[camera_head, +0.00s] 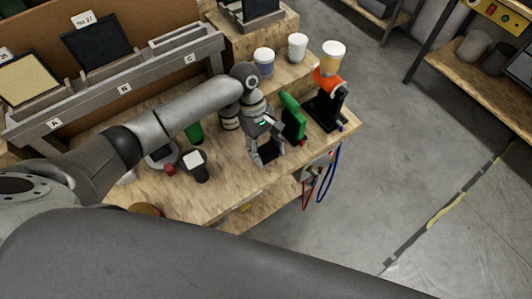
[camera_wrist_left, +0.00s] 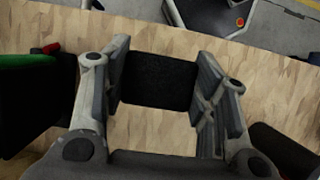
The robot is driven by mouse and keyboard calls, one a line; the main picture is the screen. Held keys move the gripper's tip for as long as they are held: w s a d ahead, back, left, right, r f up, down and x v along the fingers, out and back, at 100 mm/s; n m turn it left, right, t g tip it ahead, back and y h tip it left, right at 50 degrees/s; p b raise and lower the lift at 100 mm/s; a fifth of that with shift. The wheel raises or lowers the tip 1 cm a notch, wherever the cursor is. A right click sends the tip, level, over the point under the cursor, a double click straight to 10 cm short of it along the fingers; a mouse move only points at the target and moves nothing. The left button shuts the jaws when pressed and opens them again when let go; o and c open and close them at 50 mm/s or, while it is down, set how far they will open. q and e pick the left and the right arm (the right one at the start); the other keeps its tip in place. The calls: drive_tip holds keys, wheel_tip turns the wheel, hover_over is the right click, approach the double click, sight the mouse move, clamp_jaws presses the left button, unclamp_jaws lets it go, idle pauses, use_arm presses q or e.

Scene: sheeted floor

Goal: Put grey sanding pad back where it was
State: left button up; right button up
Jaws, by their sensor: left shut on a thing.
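My left gripper (camera_head: 266,153) is over the front part of the wooden bench, between a green-backed block and a dark handheld tool. In the left wrist view its two fingers (camera_wrist_left: 157,85) are on either side of a dark, flat, rectangular pad, which I take for the grey sanding pad (camera_wrist_left: 158,80). The fingers are shut on its two side edges. In the head view the pad (camera_head: 267,152) is small and dark between the fingers. I cannot tell whether it touches the bench. My right gripper is not in view.
The green-backed block (camera_head: 293,117) stands close to the right of the gripper. The dark tool (camera_head: 195,164) lies to the left. Behind is a grey rack (camera_head: 125,88) labelled A, B, C. An orange-and-black device (camera_head: 327,98) and several cups stand at the right and back.

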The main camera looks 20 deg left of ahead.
sight(266, 156)
use_arm(q)
drive_tip(key=shift+w+a+f, duration=0.15)
drive_tip(key=shift+w+f, duration=0.05)
drive_tip(key=shift+f, duration=0.3)
wheel_tip(266, 156, down, 2)
drive_tip(key=shift+f+p, duration=0.1)
drive_tip(key=shift+p, duration=0.5)
drive_tip(key=shift+f, duration=0.25)
drive_tip(key=shift+f, duration=0.1)
drive_tip(key=o, duration=1.1)
drive_tip(key=b+v, duration=0.2)
drive_tip(key=v, duration=1)
